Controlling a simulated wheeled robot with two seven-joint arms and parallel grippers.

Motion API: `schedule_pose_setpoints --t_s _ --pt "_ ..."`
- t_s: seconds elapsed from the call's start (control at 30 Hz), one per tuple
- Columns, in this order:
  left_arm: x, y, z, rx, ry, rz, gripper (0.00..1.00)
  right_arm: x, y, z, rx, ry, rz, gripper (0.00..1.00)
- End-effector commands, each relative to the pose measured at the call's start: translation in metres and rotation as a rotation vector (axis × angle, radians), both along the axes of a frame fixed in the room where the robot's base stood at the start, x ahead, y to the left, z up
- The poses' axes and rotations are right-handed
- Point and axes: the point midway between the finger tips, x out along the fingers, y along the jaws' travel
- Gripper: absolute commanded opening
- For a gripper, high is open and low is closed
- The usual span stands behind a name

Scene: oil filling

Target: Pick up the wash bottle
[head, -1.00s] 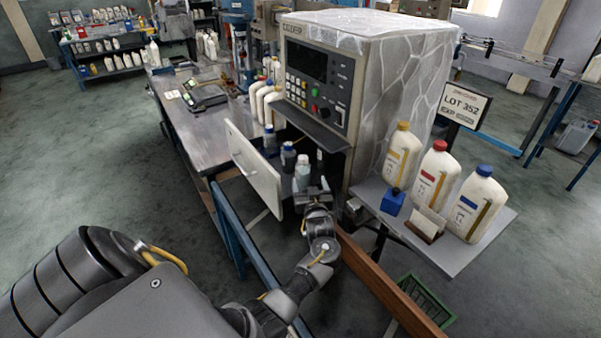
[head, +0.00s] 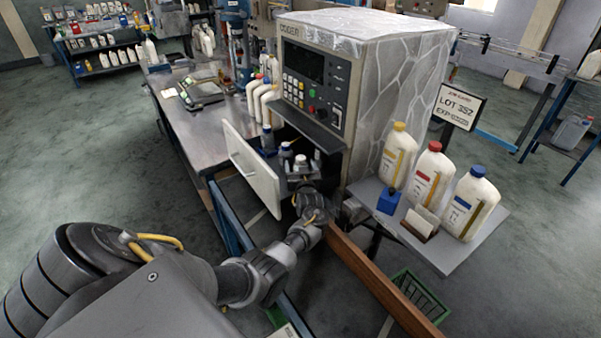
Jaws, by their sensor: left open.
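A bottle with a white cap (head: 300,160), likely the wash bottle, stands in the open bay under the machine's control panel. Only its top shows, because my left gripper hides its lower part. My left gripper (head: 301,168) is open, with its two fingers pointing up and away on either side of the bottle's top in the picture. I cannot tell whether the fingers touch it. My right gripper is not in view.
Two darker bottles (head: 286,151) stand behind and left in the bay. An open door panel (head: 250,170) borders it on the left, the machine (head: 375,95) on the right. A side shelf (head: 450,256) holds large capped bottles and a blue block (head: 388,201).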

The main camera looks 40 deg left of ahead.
Motion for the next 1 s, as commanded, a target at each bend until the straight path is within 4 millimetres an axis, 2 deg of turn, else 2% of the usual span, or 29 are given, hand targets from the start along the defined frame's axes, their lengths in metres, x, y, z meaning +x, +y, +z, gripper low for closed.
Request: schedule_pose_setpoints --t_s 0.3,0.7,1.0 --pt "0.0028 0.0028 -0.0001 -0.001 -0.002 -0.001 0.75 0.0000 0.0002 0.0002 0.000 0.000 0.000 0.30" --pt "0.0027 0.0027 0.0000 -0.001 -0.001 0.000 0.23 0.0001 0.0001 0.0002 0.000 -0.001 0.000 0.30" --pt "0.0030 0.0028 0.0021 0.000 -0.003 0.000 0.22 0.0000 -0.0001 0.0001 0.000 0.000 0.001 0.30"
